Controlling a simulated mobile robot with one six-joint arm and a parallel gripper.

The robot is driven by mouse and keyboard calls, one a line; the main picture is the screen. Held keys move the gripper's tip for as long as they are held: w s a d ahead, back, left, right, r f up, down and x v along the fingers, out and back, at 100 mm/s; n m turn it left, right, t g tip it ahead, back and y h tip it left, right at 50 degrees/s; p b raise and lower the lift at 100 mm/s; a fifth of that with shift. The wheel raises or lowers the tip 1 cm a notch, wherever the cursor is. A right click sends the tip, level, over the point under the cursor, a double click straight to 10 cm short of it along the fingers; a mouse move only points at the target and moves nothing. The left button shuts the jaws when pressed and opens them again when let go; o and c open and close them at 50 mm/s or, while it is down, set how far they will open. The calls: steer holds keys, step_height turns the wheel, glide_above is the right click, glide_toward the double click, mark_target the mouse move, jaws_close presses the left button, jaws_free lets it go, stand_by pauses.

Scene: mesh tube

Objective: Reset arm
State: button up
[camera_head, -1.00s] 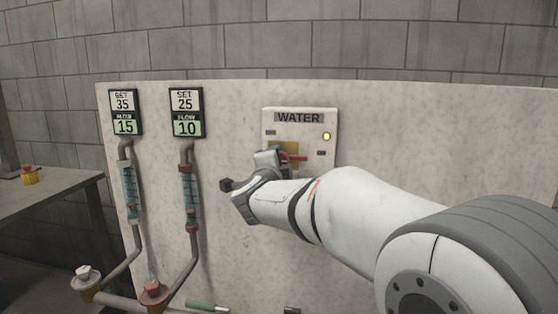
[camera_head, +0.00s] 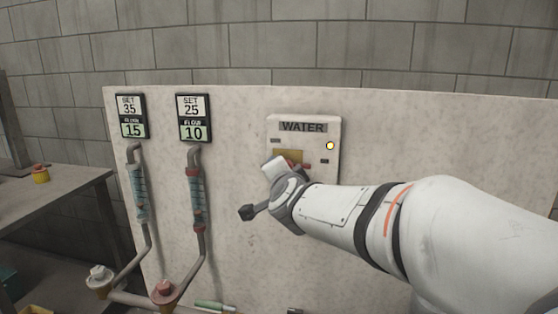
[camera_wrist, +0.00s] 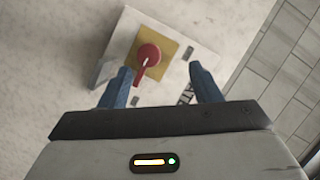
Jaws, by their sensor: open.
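My gripper (camera_wrist: 161,82) is open and empty in the wrist view, with its two blue fingers apart. Beyond the fingers is the red handle (camera_wrist: 147,60) on a yellow plate (camera_wrist: 167,49), part of the white WATER box (camera_wrist: 185,72). The handle lies nearer the left finger in that view, and no contact is clear. In the head view my arm reaches in from the right and its wrist covers the lower part of the WATER box (camera_head: 315,127). A lit yellow lamp (camera_head: 330,146) shows on the box. The fingers are hidden there.
Left of the box, two displays read SET 35, FLOW 15 (camera_head: 131,117) and SET 25, FLOW 10 (camera_head: 194,118). Below them are tube meters and pipes with a white knob (camera_head: 98,273) and a red knob (camera_head: 162,291). A table (camera_head: 60,195) stands at left.

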steer(key=s+d+n+g+p, duration=0.3)
steer(key=s+d+g+p, duration=0.1)
steer(key=s, duration=0.5)
steer(key=s+d+f+n+g+h+p, duration=0.1)
steer(key=s+d+n+g+p, duration=0.3)
steer(key=s, duration=0.6)
steer(key=s+d+f+n+g+p, duration=0.1)
steer(key=s+d+n+g+p, duration=0.2)
steer(key=s+d+g+p, duration=0.2)
steer(key=s+d+p, duration=0.1)
steer(key=s+p, duration=0.2)
steer(key=s, duration=0.1)
steer(key=shift+s+d+n+h, duration=0.25)
steer(key=shift+d+n+h, duration=0.05)
steer(key=shift+f, duration=0.1)
